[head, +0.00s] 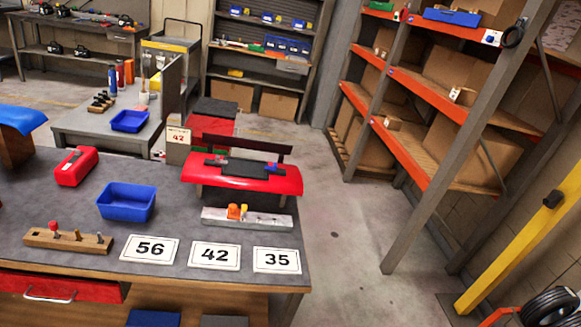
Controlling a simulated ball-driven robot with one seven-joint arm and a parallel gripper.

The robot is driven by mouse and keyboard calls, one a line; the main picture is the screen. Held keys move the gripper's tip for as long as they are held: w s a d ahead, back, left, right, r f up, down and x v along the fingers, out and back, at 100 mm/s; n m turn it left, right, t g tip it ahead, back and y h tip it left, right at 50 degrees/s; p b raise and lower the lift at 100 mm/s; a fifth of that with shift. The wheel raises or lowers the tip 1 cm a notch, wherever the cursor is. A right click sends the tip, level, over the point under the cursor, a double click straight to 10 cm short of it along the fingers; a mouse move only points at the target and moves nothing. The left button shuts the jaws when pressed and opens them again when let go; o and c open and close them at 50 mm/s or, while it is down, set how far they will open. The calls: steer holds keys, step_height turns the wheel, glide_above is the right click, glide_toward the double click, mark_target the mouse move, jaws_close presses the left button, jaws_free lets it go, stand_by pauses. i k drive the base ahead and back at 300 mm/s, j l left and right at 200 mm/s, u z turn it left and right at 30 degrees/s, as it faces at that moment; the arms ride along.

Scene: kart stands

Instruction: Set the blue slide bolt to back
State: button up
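A red panel (205,175) with a dark bar lies at the back right of the near bench. A small blue part (271,168) sits on the right side of its dark bar, with a bit of red beside it. It may be the blue slide bolt, but it is too small to tell its shape or setting. In front is a grey metal rail (270,219) with an orange block (235,211) on it. No part of my gripper shows.
The near bench (170,207) also bears a blue bin (127,202), a red box (77,166), a wooden peg block (67,241) and cards 56, 42 and 35. Orange-beamed shelving (420,93) stands right; the floor (345,230) between is clear. A yellow post (530,235) stands far right.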

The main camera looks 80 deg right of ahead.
mark_target(274, 168)
steer(key=z, duration=1.95)
